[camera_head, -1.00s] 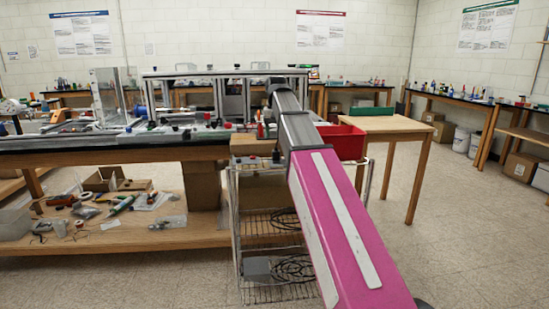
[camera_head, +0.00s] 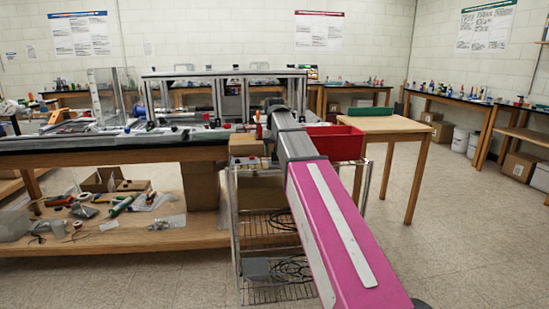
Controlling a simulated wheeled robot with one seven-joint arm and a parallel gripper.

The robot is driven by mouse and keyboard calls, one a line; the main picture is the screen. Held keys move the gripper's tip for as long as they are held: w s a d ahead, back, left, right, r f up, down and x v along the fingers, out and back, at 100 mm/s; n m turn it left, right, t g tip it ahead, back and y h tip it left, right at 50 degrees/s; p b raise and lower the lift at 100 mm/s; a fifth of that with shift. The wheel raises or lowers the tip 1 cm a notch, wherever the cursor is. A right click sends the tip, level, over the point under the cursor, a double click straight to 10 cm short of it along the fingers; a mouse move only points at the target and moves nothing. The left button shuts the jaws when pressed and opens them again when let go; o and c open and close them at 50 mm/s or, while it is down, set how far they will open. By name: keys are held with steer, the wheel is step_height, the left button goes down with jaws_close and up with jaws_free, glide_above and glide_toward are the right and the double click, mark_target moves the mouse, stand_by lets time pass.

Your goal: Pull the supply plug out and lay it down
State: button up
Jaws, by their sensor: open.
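The extrusion frame (camera_head: 205,76) stands on the long bench, a silver horizontal bar on upright posts. I cannot pick out the supply plug; it is too small or hidden. My pink and grey arm reaches forward from the lower right to the right end of the bench. Its dark far end is low, near the frame's right-hand post. My gripper is hidden behind the arm, so neither its fingers nor anything between them shows.
A wire cart (camera_head: 238,220) with coiled black cables (camera_head: 290,270) stands at the bench's right end. A red bin (camera_head: 340,142) is just right of my arm, before a wooden table (camera_head: 395,125). Loose tools lie on the bench's lower shelf (camera_head: 150,238). Floor at right is clear.

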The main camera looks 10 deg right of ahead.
steer(key=shift+f, duration=0.7)
stand_by(0.6)
jaws_close()
steer(key=shift+r, duration=0.15)
steer(key=shift+r, duration=2.85)
